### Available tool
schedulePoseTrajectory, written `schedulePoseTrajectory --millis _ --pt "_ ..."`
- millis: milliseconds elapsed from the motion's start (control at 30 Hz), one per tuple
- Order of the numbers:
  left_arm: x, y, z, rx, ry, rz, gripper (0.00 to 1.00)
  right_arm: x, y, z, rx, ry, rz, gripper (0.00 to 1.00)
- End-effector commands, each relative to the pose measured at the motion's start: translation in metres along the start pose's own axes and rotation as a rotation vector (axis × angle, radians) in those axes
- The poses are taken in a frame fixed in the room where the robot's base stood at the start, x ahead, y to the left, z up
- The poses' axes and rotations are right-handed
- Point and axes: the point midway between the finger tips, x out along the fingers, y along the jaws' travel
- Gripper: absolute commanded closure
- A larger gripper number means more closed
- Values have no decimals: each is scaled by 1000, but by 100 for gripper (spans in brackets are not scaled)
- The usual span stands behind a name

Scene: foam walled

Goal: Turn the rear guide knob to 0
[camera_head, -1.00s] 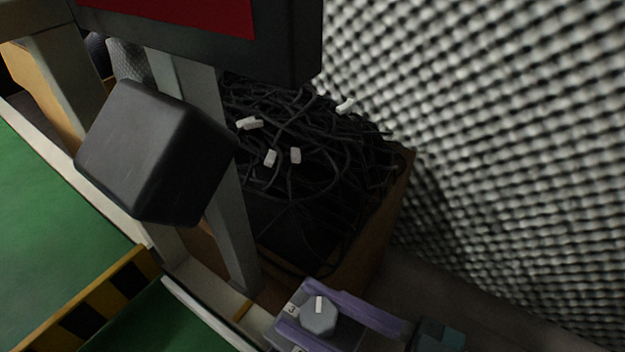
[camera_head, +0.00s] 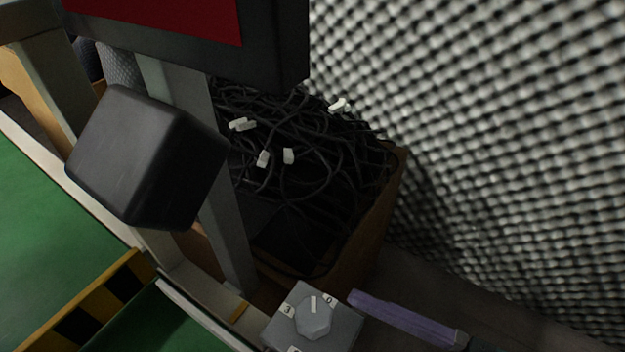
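The guide knob (camera_head: 313,319) is a grey faceted dial on a grey box at the bottom edge, right of centre. Its white pointer mark points up in the picture, between the label 3 (camera_head: 288,310) on its left and the label 0 (camera_head: 329,299) on its right. Another label at the bottom is cut off by the frame. One purple finger of my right gripper (camera_head: 405,318) shows right of the knob, apart from it. The other finger is outside the view; only dark floor shows directly beside the visible one. My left gripper is not in view.
A wooden crate (camera_head: 390,205) of black cables with white tags stands behind the knob box. A black block (camera_head: 145,155) and grey posts stand to the left, by a green surface (camera_head: 40,230) with a yellow-black striped edge. A textured foam wall (camera_head: 480,130) fills the right.

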Motion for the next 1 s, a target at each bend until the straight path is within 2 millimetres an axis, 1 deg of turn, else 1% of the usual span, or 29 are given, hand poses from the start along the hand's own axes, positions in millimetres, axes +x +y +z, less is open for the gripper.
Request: schedulePoseTrajectory --millis 33,100,200,300,433,767,867,967,1000 --pt "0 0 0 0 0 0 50 -11 0 1 -1 -4 -1 28" --pt "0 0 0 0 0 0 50 -24 0 1 -1 -3 0 28" --pt "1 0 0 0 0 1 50 -38 0 1 0 -1 -1 28" --pt "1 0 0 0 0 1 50 -46 0 0 -1 -1 -1 28" --pt "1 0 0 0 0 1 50 -50 0 0 -1 0 -1 28" --pt "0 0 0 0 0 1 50 -49 0 0 0 0 -1 28" --pt "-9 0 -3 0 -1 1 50 -48 -2 -7 9 -26 -23 28" --pt "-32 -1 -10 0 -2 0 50 -48 -10 -20 39 -117 -88 28" --pt "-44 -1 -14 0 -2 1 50 -48 -14 -25 55 -174 -120 28"
